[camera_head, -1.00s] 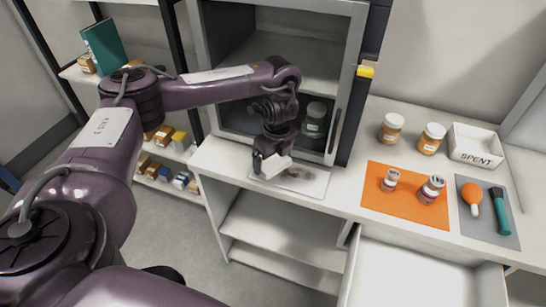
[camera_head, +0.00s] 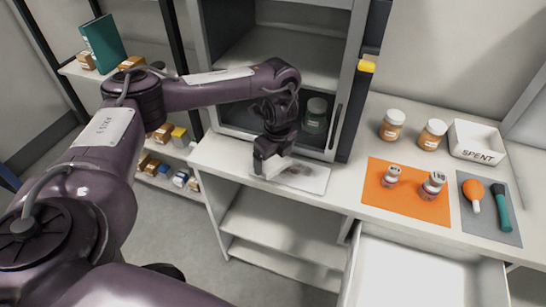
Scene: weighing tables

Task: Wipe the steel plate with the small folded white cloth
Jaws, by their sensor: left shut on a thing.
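The steel plate (camera_head: 314,182) lies flat on the white counter in front of the glass-fronted cabinet. A dark smudge (camera_head: 298,172) shows on its middle. My left gripper (camera_head: 266,170) points down at the plate's left end and is shut on the small folded white cloth (camera_head: 279,166). The cloth is low at the plate's surface; I cannot tell whether it touches. The gripper hides part of the cloth and the plate's left end. My right gripper is not in view.
An orange mat (camera_head: 400,206) with two small jars lies to the right. A grey mat (camera_head: 487,228) holds an orange-bulbed tool and a brush. Two orange jars and a SPENT tray (camera_head: 478,138) stand behind. An open drawer (camera_head: 412,275) juts out in front.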

